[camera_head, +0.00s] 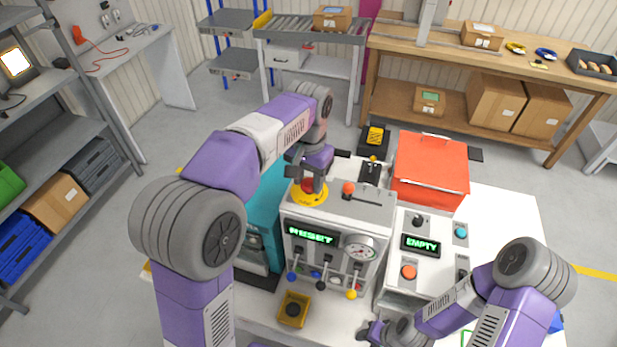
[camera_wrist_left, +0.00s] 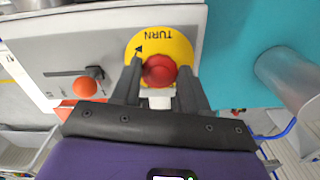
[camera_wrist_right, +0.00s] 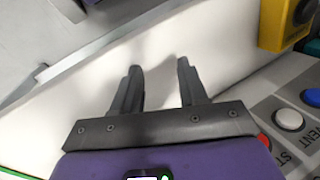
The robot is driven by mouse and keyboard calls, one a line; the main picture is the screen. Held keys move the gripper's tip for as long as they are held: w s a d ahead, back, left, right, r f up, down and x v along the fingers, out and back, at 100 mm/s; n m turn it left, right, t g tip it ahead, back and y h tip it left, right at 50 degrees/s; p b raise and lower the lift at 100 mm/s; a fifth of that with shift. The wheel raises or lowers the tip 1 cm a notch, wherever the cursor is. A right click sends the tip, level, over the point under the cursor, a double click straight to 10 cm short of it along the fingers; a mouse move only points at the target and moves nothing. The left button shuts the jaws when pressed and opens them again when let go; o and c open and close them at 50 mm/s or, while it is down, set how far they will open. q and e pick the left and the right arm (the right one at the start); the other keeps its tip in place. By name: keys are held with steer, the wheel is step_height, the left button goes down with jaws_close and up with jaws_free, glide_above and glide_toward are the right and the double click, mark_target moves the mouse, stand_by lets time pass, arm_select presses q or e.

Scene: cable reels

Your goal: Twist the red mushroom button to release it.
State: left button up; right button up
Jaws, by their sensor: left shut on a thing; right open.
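The red mushroom button (camera_wrist_left: 159,70) sits on a round yellow plate (camera_wrist_left: 184,44) marked TURN with a black arrow, on top of the grey machine (camera_head: 337,226). My left gripper (camera_wrist_left: 160,78) comes down on it with one finger on each side, shut on the button. The machine's display (camera_head: 311,236) reads RESET in green. My right gripper (camera_wrist_right: 156,80) is open and empty, low over the white table top.
An orange-knobbed lever (camera_wrist_left: 85,87) stands beside the yellow plate. A pressure gauge (camera_head: 360,247) and several coloured levers are on the machine's front. To its right are a panel reading EMPTY (camera_head: 421,245) and a red box (camera_head: 431,168).

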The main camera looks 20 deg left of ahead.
steer(key=shift+r, duration=0.2)
arm_select(q)
steer(key=m+p, duration=0.2)
steer(key=m, duration=0.1)
steer(key=shift+a+r+m, duration=0.1)
steer(key=shift+m, duration=0.3)
arm_select(e)
step_height(320, 180, up, 2)
steer(key=shift+r, duration=0.1)
arm_select(q)
steer(key=shift+m+p, duration=1.2)
steer(key=shift+m, duration=0.8)
arm_select(e)
steer(key=shift+r, duration=1)
arm_select(q)
steer(key=o, duration=1.1)
steer(key=shift+c, duration=0.2)
step_height(320, 180, up, 7)
steer(key=shift+r+p, duration=0.2)
steer(key=shift+p, duration=0.1)
arm_select(e)
steer(key=shift+r, duration=0.25)
